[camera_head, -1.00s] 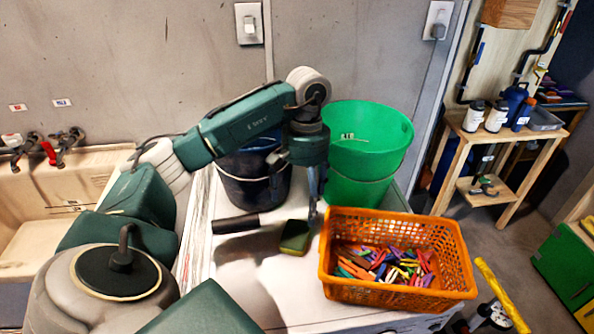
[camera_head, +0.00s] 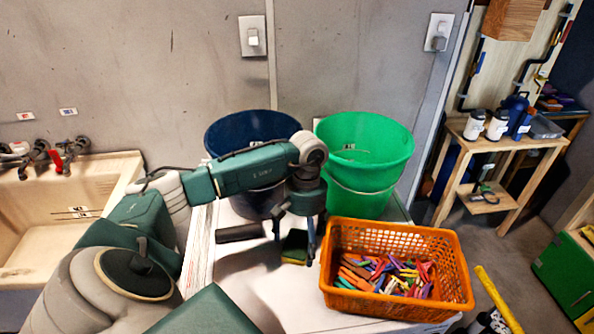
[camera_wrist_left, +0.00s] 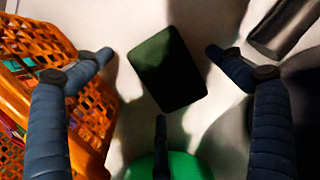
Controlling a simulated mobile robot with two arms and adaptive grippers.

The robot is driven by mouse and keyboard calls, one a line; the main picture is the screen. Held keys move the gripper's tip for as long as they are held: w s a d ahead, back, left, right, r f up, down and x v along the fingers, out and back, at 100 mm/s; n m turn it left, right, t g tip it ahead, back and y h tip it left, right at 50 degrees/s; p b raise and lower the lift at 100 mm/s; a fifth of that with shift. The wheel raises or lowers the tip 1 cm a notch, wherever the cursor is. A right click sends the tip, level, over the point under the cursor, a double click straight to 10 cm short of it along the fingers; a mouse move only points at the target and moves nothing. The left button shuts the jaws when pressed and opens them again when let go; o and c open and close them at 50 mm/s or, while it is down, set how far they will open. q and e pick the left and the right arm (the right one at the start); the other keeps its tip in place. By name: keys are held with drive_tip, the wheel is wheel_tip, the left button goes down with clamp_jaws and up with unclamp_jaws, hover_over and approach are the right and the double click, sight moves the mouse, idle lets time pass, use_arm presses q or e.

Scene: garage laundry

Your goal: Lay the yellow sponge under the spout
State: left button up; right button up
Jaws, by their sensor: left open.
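The sponge (camera_head: 294,246) lies on the white top in front of the buckets, with a dark green upper face and a little yellow along its lower edge. My left gripper (camera_head: 294,250) is open just above it, with fingers on either side. In the left wrist view the sponge (camera_wrist_left: 167,68) lies between the spread fingers (camera_wrist_left: 160,54), apart from both side fingers. The tap fittings (camera_head: 58,160), one with a red handle, are at the back of the beige sink (camera_head: 75,212) on the far left. I cannot make out the spout clearly. My right gripper is not in view.
An orange basket (camera_head: 450,262) of coloured pegs stands close right of the gripper. A green bucket (camera_head: 375,160) and a dark blue bucket (camera_head: 225,138) stand behind. A dark cylinder (camera_head: 238,233) lies left of the sponge. The white top in front (camera_head: 255,290) is clear.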

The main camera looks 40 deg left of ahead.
use_arm(q)
drive_tip(key=shift+f, duration=0.1)
drive_tip(key=c, duration=0.8)
drive_tip(key=shift+c, duration=0.4)
wheel_tip(320, 180, up, 11)
drive_tip(key=b, duration=0.3)
wheel_tip(320, 180, up, 9)
drive_tip(key=p, duration=0.2)
hover_over(303, 243)
drive_tip(key=s+d+f+m, duration=0.2)
drive_tip(key=s+d+m, duration=0.1)
drive_tip(key=d, duration=0.6)
drive_tip(key=s+d+f+m, duration=0.2)
drive_tip(key=s+d, duration=0.3)
drive_tip(key=d, duration=0.5)
drive_tip(key=shift+s+f+m+y, duration=0.3)
drive_tip(key=shift+f+m+y, duration=0.1)
drive_tip(key=shift+f, duration=0.25)
